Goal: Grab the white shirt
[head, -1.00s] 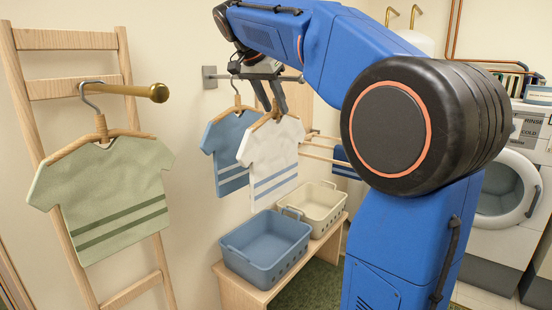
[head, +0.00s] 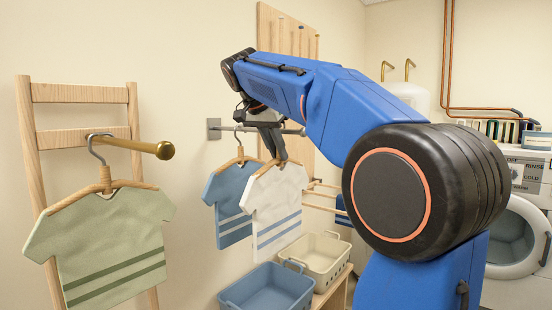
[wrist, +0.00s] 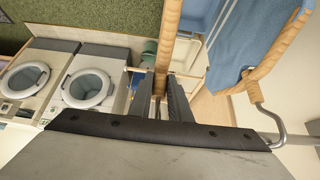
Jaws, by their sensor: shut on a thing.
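The white shirt (head: 275,205) with blue stripes hangs from a wooden hanger, in front and to the right of the blue shirt (head: 226,188). My gripper (head: 274,157) is at the top of the white shirt's hanger, with its fingers together there. In the wrist view my gripper (wrist: 160,92) is shut on a wooden hanger piece (wrist: 168,45). The hanger's hook is hidden by the gripper, so I cannot tell whether it is still on the metal rail (head: 293,131). The blue shirt also shows close by in the wrist view (wrist: 245,45).
A blue basket (head: 262,290) and a cream basket (head: 322,258) stand below the shirts. A wooden slatted panel (head: 288,50) is behind; a washing machine (head: 515,185) is at right.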

